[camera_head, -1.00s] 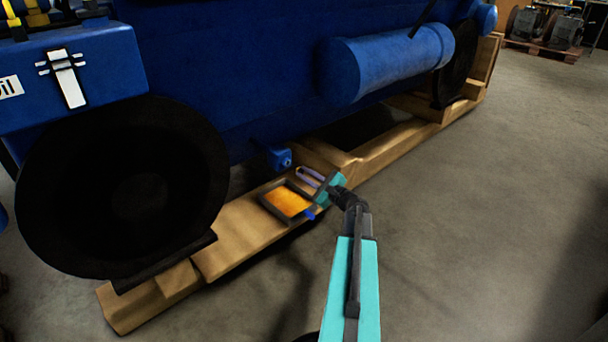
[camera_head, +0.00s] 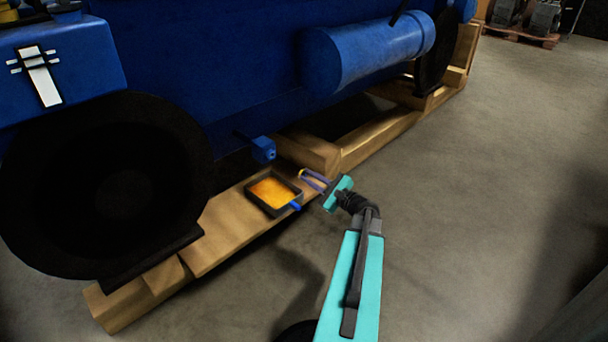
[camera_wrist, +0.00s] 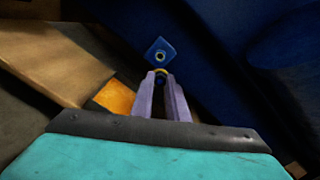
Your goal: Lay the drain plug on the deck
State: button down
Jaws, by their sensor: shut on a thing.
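My gripper (camera_head: 303,174) has purple fingers and a teal body. It is shut on a small brass-coloured piece, apparently the drain plug (camera_wrist: 161,72), mostly hidden between the fingertips. In the wrist view the fingers (camera_wrist: 161,82) point at a blue block (camera_wrist: 160,49) with a round hole in its face. In the head view that block (camera_head: 263,150) stands out from the blue engine, up and left of the fingertips, with a gap between. The gripper is up and right of a dark pan (camera_head: 251,200) of orange liquid. Which surface is the deck, I cannot tell.
The pan sits on the wooden skid timber (camera_head: 222,229) and has a blue piece (camera_head: 295,206) at its near right corner. The engine (camera_head: 240,60) with its blue cylinder (camera_head: 370,50) hangs over the timbers. Bare concrete floor (camera_head: 480,180) lies clear to the right.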

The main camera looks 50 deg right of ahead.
aim_at(306, 175)
jog(key=shift+s+a, duration=0.15)
jog(key=shift+s, duration=1.6)
jog(key=s+a+f+n+g+y+p, duration=0.3)
jog(key=a+f+g+p, duration=0.15)
jog(key=f, duration=0.25)
jog(key=s+a+f+n+g+y+p, duration=0.2)
jog(key=a+f+n+g+p, duration=0.1)
jog(key=a+f+g, duration=0.3)
jog(key=s+f+n+g+h+p, duration=0.2)
jog(key=s+f+n+g+p, duration=0.1)
jog(key=s, duration=0.5)
jog(key=s+f+n+g+h+p, duration=0.1)
jog(key=s+n+g+p, duration=0.3)
jog(key=s, duration=0.4)
jog(key=shift+f+h, duration=0.4)
jog(key=shift+f, duration=0.5)
jog(key=shift+w+g, duration=0.15)
jog(key=shift+g, duration=0.1)
